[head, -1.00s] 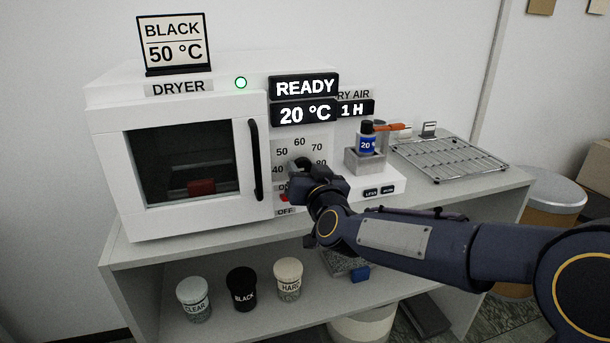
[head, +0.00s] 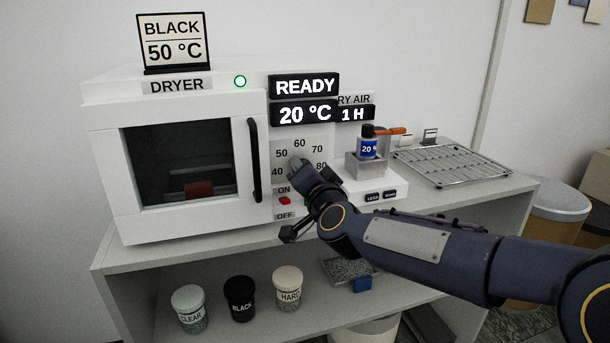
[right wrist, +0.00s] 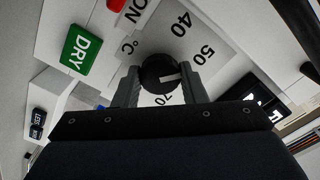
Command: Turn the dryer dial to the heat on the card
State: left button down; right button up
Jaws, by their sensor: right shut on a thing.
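The card (head: 174,42) on top of the white dryer (head: 100,150) reads BLACK 50 °C. The dryer's display (head: 305,113) reads 20 °C under READY. My right gripper (head: 302,172) is at the dial on the front panel and partly hides it in the head view. In the right wrist view the black dial (right wrist: 155,72) sits between the two grey fingers, which are shut on its sides. Its white mark points right, near the 50 (right wrist: 203,55), on the side toward 60; the 60 is hidden there by a finger. My left gripper is not in view.
The red ON switch (head: 285,201) is just below the dial. The dryer door with its black handle (head: 254,160) is to the left. A bottle (head: 368,143) in a grey holder and a wire rack (head: 450,165) stand to the right.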

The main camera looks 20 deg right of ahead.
dwell(0.4)
jog(key=o, duration=1)
jog(key=shift+s, duration=0.1)
jog(key=s+p, duration=0.1)
jog(key=s, duration=0.6)
jog(key=shift+s+d, duration=0.15)
jog(key=shift+s, duration=0.15)
